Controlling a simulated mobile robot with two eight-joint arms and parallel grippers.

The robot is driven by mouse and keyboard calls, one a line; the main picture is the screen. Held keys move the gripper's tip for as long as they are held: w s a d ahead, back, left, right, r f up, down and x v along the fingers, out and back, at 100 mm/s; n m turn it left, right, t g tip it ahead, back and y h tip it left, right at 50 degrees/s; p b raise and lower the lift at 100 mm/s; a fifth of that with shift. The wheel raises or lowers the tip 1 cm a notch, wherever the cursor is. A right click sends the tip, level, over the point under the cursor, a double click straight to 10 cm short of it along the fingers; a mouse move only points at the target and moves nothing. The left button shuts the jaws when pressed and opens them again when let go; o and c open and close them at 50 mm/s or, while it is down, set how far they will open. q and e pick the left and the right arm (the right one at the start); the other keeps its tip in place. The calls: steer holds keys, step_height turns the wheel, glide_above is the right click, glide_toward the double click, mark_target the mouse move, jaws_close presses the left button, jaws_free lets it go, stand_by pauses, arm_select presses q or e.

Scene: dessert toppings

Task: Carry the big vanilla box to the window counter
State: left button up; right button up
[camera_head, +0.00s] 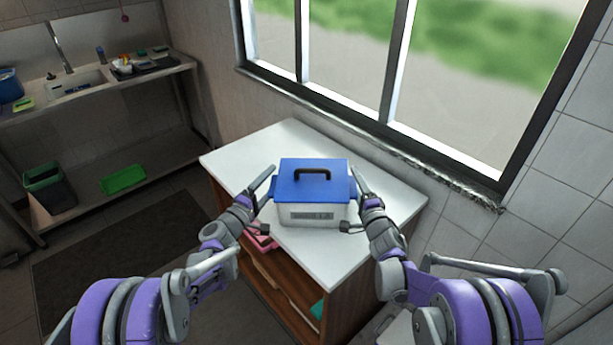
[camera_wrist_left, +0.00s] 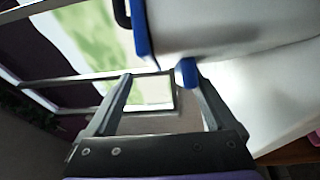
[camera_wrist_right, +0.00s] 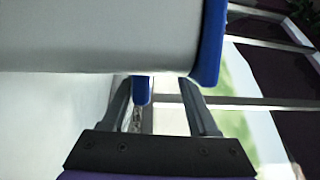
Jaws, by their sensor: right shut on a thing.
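The big vanilla box (camera_head: 314,186) has a white body, a blue lid and a black top handle. It is upright at the middle of the white-topped window counter (camera_head: 245,152); I cannot tell whether its base touches the top. My left gripper (camera_head: 266,199) is at its left side, fingers apart, with a blue side tab (camera_wrist_left: 188,72) between them near one finger. My right gripper (camera_head: 351,199) is at its right side, shut on the box by the other blue tab (camera_wrist_right: 142,90). The box's far side is hidden.
The window (camera_head: 360,60) and its stone sill run behind the counter. Pink and green items sit on the shelf below its top. A sink bench (camera_head: 95,85) stands at the far left, with a dark bin (camera_head: 48,187) and green tray (camera_head: 123,178). Bare counter surrounds the box.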

arm_select(q)
steer(key=shift+s, duration=0.1)
arm_select(e)
steer(key=shift+r, duration=0.1)
arm_select(q)
steer(key=r+v, duration=0.1)
steer(key=v, duration=1)
steer(key=shift+s+a+f, duration=0.3)
steer(key=shift+s+f, duration=0.05)
steer(key=shift+f, duration=0.15)
arm_select(e)
steer(key=o, duration=0.6)
steer(key=shift+c, duration=0.2)
steer(key=v, duration=1.2)
steer(key=shift+s, duration=0.1)
